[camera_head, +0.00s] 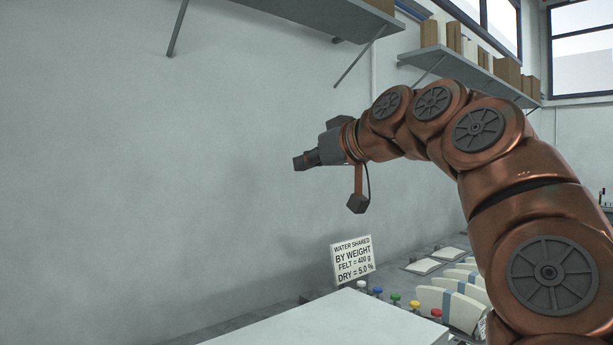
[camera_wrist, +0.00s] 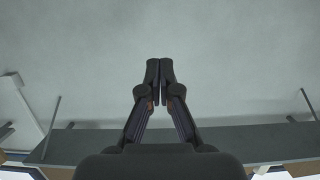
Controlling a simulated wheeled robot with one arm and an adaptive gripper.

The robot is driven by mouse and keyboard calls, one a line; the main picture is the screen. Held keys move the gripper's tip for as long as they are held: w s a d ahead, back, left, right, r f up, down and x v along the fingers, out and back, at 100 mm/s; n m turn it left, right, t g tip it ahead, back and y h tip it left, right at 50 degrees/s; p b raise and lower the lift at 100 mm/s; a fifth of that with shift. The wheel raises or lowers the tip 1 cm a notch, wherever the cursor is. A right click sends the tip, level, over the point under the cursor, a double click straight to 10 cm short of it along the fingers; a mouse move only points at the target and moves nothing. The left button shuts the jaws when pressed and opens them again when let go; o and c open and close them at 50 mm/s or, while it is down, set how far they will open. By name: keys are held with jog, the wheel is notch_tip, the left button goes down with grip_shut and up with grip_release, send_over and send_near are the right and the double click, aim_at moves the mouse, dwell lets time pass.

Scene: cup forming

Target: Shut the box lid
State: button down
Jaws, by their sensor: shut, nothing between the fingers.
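My gripper (camera_head: 303,161) is held up in the air in front of the bare wall, well above the work surface. Its fingers point left. In the wrist view its two fingers (camera_wrist: 160,70) are together with nothing between them. No box with an open lid can be made out in either view. A flat pale top (camera_head: 335,322) shows at the bottom of the head view, below my gripper and apart from it. I cannot tell whether it is a lid or a table top.
A sign (camera_head: 352,260) about water shares stands behind the pale top. Wall shelves (camera_head: 470,75) hang above, one also in the wrist view (camera_wrist: 250,140). Air left of my gripper is clear.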

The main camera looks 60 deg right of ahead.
jog(key=shift+r, duration=2.25)
